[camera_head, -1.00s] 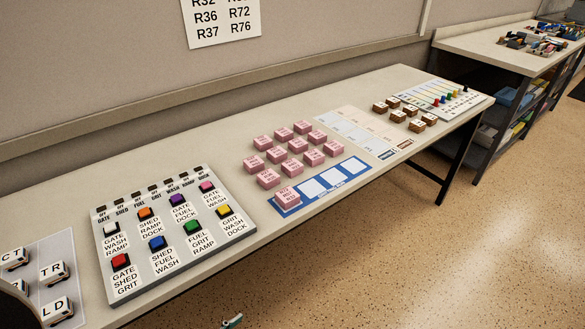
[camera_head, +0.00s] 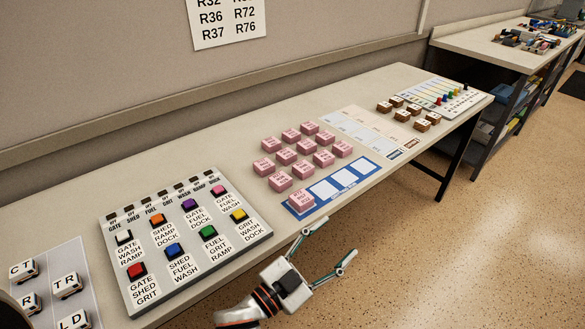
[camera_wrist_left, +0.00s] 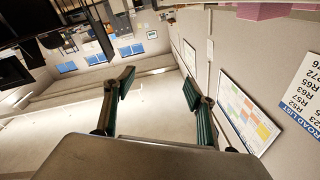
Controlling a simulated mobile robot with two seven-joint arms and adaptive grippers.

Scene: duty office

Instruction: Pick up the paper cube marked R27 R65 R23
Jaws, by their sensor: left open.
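Several pink paper cubes (camera_head: 286,156) stand in a group on the bench, with dark print on their tops too small to read surely. I cannot tell which one is marked R27 R65 R23. One pink cube (camera_head: 301,199) sits on the left end of a blue strip with white squares (camera_head: 325,190). My left gripper (camera_head: 333,243) is open and empty, in front of the bench edge and below the blue strip. In the left wrist view its two fingers (camera_wrist_left: 160,95) are spread with nothing between them. My right gripper is not in view.
A button panel (camera_head: 185,240) with coloured buttons lies left of the cubes. Lettered blocks (camera_head: 66,284) stand further left. Brown blocks (camera_head: 415,110) and a pegged board (camera_head: 450,96) are to the right. A wall list (camera_head: 229,18) hangs behind.

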